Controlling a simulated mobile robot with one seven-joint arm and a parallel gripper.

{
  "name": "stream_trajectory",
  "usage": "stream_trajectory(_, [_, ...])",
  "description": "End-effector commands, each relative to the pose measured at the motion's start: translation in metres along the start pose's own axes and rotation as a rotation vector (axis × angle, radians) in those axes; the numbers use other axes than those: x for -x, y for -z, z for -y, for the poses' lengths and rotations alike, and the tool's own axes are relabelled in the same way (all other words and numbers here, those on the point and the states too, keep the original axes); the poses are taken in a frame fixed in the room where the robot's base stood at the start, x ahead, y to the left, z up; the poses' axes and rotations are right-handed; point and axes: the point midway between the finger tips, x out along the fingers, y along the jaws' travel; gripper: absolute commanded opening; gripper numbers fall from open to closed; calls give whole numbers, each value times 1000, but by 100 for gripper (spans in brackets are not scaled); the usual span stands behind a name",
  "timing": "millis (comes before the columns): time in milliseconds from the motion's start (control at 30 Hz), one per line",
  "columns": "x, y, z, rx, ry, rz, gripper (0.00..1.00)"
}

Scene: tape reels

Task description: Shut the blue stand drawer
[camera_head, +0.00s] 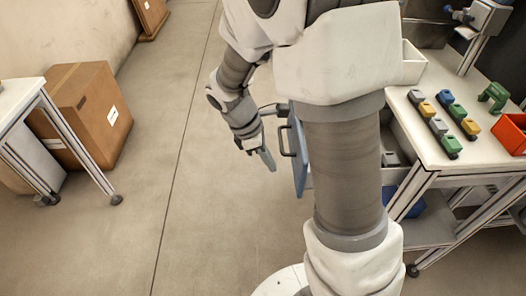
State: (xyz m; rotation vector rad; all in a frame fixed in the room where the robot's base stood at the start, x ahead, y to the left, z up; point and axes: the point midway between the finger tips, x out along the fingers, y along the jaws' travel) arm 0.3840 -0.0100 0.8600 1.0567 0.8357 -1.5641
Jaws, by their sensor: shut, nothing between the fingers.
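The blue drawer front (299,158) stands out to the left of the white workbench, with a dark bar handle (284,141) on its outer face. My own arm hides most of what lies between this front and the bench, so the drawer's body is largely out of sight. My gripper (269,162) points down just left of the handle, in front of the drawer's outer face. Its fingers are shut and empty. It looks close to the handle, but I cannot tell whether they touch.
The white workbench (433,155) at right carries several coloured blocks (441,128), a green bracket (493,96) and a red bin (511,133). A cardboard box (90,115) and another table (20,97) stand at left. The floor (185,190) left of my gripper is clear.

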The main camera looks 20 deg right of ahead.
Motion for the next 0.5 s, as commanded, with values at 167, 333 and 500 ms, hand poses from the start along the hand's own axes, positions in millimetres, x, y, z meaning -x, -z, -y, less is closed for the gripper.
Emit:
stream_trajectory(167, [-33, -7, 0, -5, 0, 0, 0])
stream_trajectory(333, [-40, -28, 0, -4, 0, -1, 0])
stream_trajectory(500, [-42, -36, 0, -3, -1, -2, 0])
